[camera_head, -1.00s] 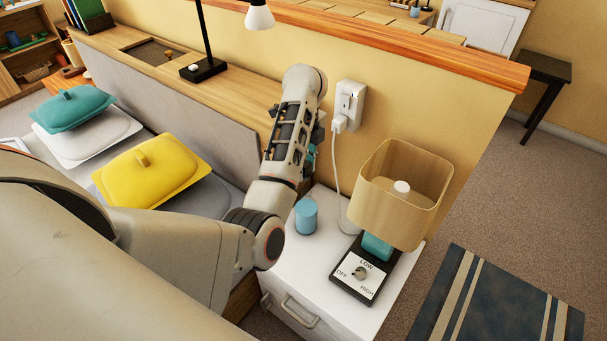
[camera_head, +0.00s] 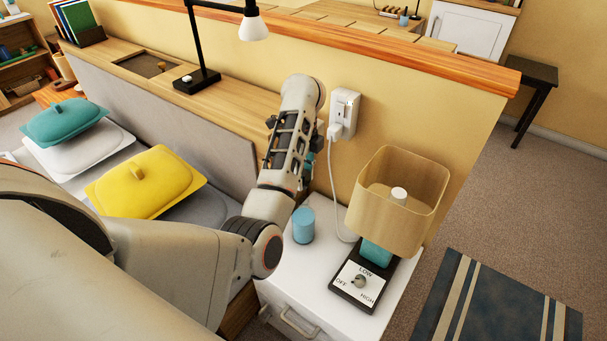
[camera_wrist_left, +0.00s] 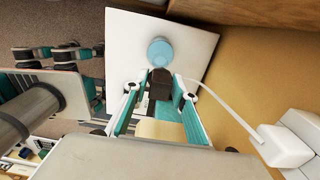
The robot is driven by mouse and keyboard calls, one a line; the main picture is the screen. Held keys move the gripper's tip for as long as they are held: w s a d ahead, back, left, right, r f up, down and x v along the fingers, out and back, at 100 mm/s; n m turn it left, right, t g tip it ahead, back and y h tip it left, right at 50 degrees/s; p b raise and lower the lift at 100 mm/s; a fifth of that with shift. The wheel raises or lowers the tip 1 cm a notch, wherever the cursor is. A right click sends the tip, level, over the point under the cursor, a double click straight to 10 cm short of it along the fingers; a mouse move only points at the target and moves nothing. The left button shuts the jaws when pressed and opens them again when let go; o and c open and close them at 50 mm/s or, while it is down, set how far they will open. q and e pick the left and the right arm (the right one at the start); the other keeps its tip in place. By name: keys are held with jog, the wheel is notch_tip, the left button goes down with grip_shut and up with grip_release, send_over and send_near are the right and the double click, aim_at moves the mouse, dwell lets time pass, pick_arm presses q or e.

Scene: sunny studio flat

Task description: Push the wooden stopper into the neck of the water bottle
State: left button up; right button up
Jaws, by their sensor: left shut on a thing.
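My left gripper (camera_wrist_left: 161,92) shows in the left wrist view with two teal fingers. It is shut on a dark brown block (camera_wrist_left: 160,84), which looks like the stopper. A blue cylinder (camera_wrist_left: 160,51), possibly the water bottle, shows just beyond the block; I cannot tell whether they touch. In the head view this blue cylinder (camera_head: 303,226) stands upright on the white cabinet. I cannot make out a neck on it. In the head view my left gripper is mostly hidden behind my own arm; only bits of teal (camera_head: 308,166) show. My right gripper is not in view.
A lamp with a wooden shade (camera_head: 397,205) and a dial base (camera_head: 360,283) stands right of the cylinder on the cabinet (camera_head: 320,270). A white cord runs from a wall socket (camera_head: 343,113). A yellow lidded dish (camera_head: 145,182) lies left.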

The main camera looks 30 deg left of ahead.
aim_at(304, 189)
pick_arm(q)
jog(key=shift+f+b, duration=0.55)
jog(key=shift+f, duration=0.3)
jog(key=shift+f+b, duration=1.25)
jog(key=shift+f, duration=0.05)
jog(key=shift+f+b, duration=0.3)
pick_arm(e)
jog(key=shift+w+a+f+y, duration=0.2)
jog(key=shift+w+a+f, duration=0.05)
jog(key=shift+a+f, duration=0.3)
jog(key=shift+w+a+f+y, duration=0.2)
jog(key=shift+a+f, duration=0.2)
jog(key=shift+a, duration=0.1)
pick_arm(q)
jog(key=shift+d, duration=0.1)
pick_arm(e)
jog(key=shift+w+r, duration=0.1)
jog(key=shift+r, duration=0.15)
